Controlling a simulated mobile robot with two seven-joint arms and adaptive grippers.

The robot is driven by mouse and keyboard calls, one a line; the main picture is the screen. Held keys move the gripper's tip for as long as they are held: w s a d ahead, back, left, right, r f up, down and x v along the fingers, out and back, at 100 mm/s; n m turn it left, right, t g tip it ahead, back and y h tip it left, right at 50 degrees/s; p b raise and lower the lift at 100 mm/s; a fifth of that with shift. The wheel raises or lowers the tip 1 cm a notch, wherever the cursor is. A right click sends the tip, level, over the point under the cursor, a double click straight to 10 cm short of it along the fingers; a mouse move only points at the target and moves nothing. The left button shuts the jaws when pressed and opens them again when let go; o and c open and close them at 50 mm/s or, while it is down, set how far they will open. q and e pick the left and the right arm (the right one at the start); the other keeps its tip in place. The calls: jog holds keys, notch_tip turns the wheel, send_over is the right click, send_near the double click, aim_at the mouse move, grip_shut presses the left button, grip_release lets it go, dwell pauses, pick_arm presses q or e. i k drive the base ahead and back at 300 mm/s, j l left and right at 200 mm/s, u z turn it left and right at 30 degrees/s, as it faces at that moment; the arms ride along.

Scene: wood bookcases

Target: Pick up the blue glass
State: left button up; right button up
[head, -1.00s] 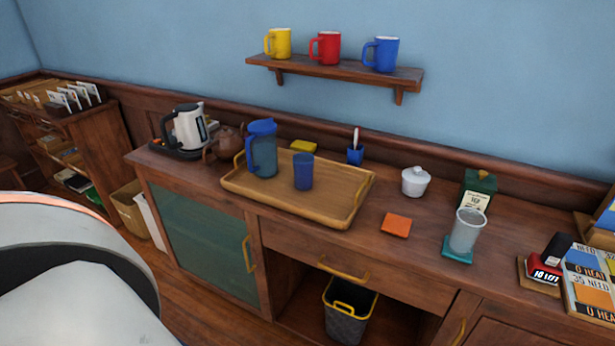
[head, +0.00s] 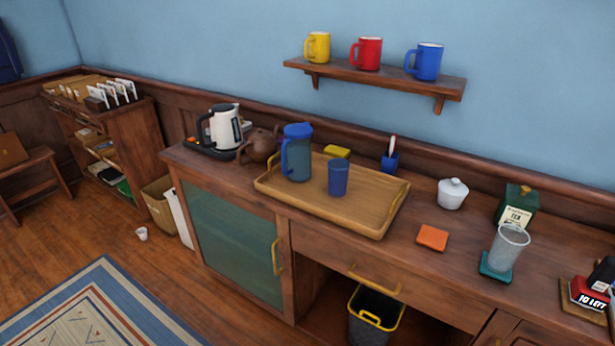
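The blue glass (head: 338,178) stands upright on a wooden tray (head: 372,222) on top of the sideboard. It is a small, plain blue tumbler without a handle. A blue pitcher (head: 297,155) with a lid and handle stands to its left on the same tray. Nothing hides the glass. Neither of my grippers shows in the head view.
A wall shelf (head: 375,78) holds three mugs. A patterned rug (head: 100,310) lies at left.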

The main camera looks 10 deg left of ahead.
aim_at(338, 168)
jog(key=j+z, duration=0.15)
jog(key=z, duration=0.7)
jog(key=j+z, duration=0.8)
jog(key=k+j+z, duration=0.1)
jog(key=j, duration=0.25)
jog(key=k+j+z, duration=0.1)
jog(key=j, duration=0.25)
jog(key=k+j, duration=0.15)
jog(key=j, duration=0.15)
jog(key=z, duration=0.05)
